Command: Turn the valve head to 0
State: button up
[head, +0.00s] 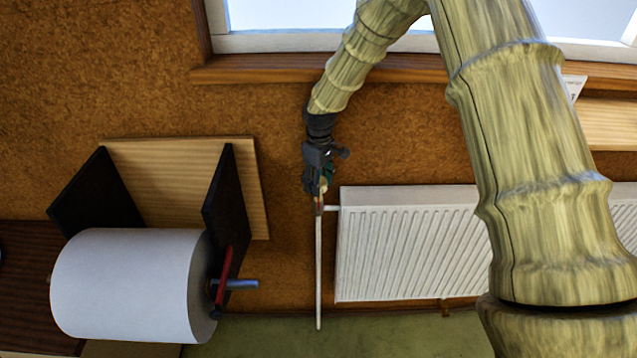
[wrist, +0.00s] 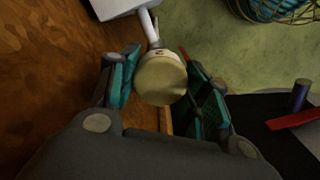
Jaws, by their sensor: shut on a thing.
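The valve head (wrist: 160,82) is a cream, rounded knob in the middle of the wrist view. A pale band at its far end carries a dark mark that looks like a sideways 2; no 0 can be made out. My gripper (wrist: 161,68) has a teal-padded finger on each side of the knob and is shut on it. In the head view, my gripper (head: 319,184) reaches down to the valve at the radiator's upper left corner. The valve head there is a small cream patch (head: 322,184), mostly hidden by the fingers.
The white radiator (head: 400,245) is right of the valve, with a thin white pipe (head: 318,270) running down below it. A large paper roll (head: 130,285) on a holder with black side panels and a red lever (head: 223,272) stands to the left. A wire basket (wrist: 285,8) lies beyond.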

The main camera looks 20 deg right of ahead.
jog(key=n, duration=0.5)
jog(key=shift+w+r, duration=0.1)
jog(key=shift+n, duration=0.3)
dwell(0.4)
jog(key=o, duration=1)
jog(key=shift+r, duration=3.7)
jog(key=shift+a, duration=0.1)
